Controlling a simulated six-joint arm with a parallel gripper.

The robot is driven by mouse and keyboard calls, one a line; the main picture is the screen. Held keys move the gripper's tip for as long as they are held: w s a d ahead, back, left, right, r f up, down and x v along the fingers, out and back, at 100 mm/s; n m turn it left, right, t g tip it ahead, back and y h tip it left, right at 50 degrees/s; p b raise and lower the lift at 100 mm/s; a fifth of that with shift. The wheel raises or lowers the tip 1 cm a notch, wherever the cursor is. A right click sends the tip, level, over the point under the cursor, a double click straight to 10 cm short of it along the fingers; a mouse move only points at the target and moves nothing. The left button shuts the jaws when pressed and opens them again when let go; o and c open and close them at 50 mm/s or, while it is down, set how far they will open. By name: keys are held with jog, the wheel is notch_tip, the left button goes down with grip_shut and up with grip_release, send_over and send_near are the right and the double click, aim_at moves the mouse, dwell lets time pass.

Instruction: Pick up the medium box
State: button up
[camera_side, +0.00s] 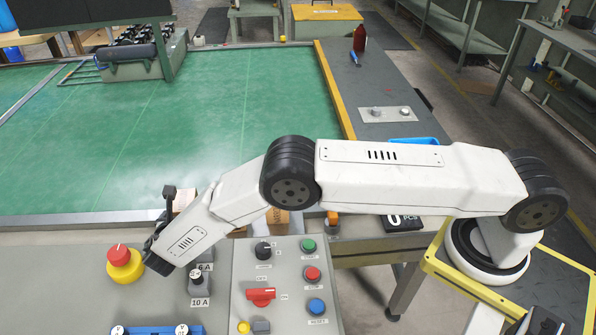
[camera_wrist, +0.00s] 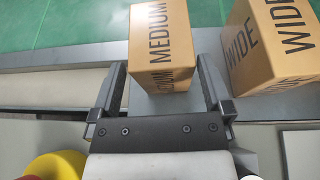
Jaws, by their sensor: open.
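The medium box (camera_wrist: 163,42) is an orange-brown carton with "MEDIUM" printed in black, at the top middle of the wrist view. My gripper (camera_wrist: 161,70) is open, with one dark finger on each side of the box's near end in that view. I see narrow gaps beside the box, and whether a finger touches it I cannot tell. In the side view my arm hides most of the gripper, and I cannot clearly pick out the medium box there.
A second carton marked "WIDE" (camera_wrist: 272,48) stands close to the right of the medium box. A red mushroom button on a yellow base (camera_side: 124,263) and a panel with knobs and buttons (camera_side: 284,285) lie at the front. The green surface (camera_side: 200,120) behind is mostly clear.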

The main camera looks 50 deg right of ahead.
jog(key=shift+x, duration=2.3)
jog(key=shift+s, duration=0.1)
jog(key=shift+c, duration=0.2)
jog(key=c, duration=1.1)
